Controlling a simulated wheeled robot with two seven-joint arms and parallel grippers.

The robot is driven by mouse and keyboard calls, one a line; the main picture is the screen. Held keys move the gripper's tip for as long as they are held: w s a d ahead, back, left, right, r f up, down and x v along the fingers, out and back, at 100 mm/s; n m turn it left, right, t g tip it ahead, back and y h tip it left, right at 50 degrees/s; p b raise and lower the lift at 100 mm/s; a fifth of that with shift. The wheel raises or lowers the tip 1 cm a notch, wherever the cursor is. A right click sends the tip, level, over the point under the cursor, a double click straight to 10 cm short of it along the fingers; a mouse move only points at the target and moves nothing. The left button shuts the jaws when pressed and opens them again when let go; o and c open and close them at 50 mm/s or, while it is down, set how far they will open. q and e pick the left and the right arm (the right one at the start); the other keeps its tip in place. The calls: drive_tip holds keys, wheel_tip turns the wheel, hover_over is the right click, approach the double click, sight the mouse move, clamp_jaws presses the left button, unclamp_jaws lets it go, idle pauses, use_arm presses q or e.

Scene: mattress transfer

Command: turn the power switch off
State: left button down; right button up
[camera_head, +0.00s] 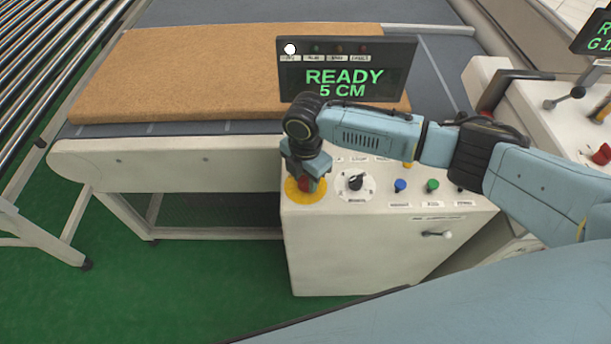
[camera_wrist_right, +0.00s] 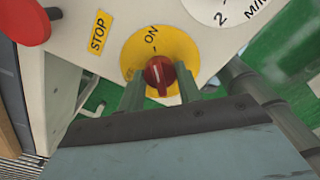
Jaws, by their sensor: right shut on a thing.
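The power switch is a red knob (camera_wrist_right: 158,72) with a white line, on a round yellow plate (camera_wrist_right: 186,46) marked ON. A second, faint label sits at the plate's left edge. The white line runs roughly toward ON. In the head view the yellow plate (camera_head: 291,192) is at the left end of the white control box, with the knob mostly hidden under my gripper. My right gripper (camera_head: 306,181) points down over it. In the right wrist view its two fingers stand on either side of the knob, shut on it. My left gripper is not in view.
The white control box (camera_head: 385,250) also carries a black dial (camera_head: 355,183), a blue button (camera_head: 400,185) and a green button (camera_head: 432,185). A screen (camera_head: 398,72) behind reads READY 5 CM. A brown mattress (camera_head: 205,65) lies on the conveyor. A red button (camera_wrist_right: 22,20) and STOP label are near the switch.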

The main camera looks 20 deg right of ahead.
drive_tip(key=n+p, duration=0.1)
drive_tip(key=n, duration=0.2)
drive_tip(key=shift+n, duration=0.4)
drive_tip(key=n, duration=0.4)
drive_tip(key=shift+n+p, duration=0.3)
drive_tip(key=n, duration=0.4)
drive_tip(key=shift+n+b, duration=0.4)
drive_tip(key=shift+n, duration=2.4)
drive_tip(key=shift+w, duration=0.1)
drive_tip(key=o, duration=1)
wheel_tip(320, 180, up, 14)
drive_tip(key=shift+f, duration=0.25)
